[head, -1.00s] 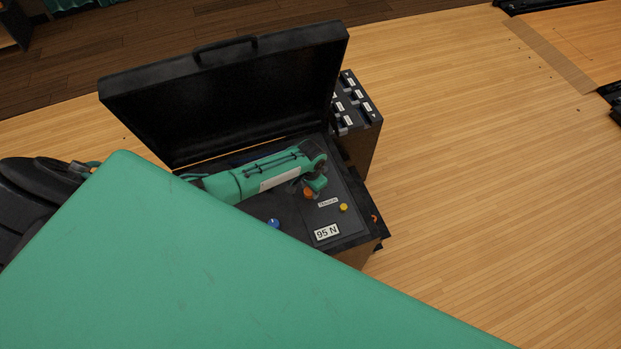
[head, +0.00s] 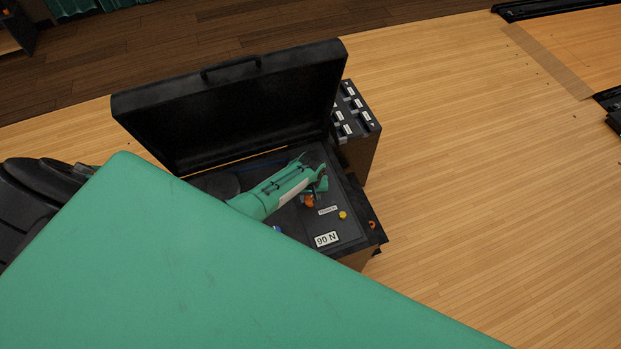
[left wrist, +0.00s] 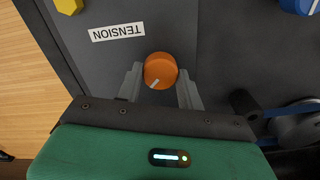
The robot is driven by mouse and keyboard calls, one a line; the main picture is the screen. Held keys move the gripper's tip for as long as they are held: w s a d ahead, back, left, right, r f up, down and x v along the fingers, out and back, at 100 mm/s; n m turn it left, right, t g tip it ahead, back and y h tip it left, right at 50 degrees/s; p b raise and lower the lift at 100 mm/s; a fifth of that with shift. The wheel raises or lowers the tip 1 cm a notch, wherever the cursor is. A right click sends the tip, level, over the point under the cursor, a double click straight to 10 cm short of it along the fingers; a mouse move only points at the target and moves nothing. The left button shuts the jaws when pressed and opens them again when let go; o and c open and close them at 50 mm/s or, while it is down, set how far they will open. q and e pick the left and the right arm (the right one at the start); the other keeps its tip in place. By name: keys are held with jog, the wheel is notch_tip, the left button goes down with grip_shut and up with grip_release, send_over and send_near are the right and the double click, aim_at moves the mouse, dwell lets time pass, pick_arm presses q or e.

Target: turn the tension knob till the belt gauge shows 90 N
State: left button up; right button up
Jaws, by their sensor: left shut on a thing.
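The orange tension knob (left wrist: 160,71) has a white pointer mark and sits by the TENSION label (left wrist: 117,32) in the left wrist view. The fingers of my left gripper (left wrist: 160,88) are on both sides of the knob and shut on it. In the head view the knob (head: 308,202) shows partly below my left gripper (head: 316,192). The belt gauge (head: 326,239) on the dark panel reads 90 N. My right gripper is not in view.
The black lid (head: 235,110) of the machine stands open behind the panel. A yellow knob (head: 343,215) is near the label. A dark box with several labelled slots (head: 355,125) stands behind right.

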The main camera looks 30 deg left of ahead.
aim_at(310, 198)
pick_arm(q)
jog(key=shift+w+r+n+p, duration=0.1)
jog(key=shift+n+p, duration=0.25)
jog(key=shift+n, duration=0.85)
jog(key=shift+a, duration=0.1)
jog(key=o, duration=1)
jog(key=shift+r, duration=0.45)
notch_tip(310, 198, up, 13)
jog(key=shift+f, duration=0.1)
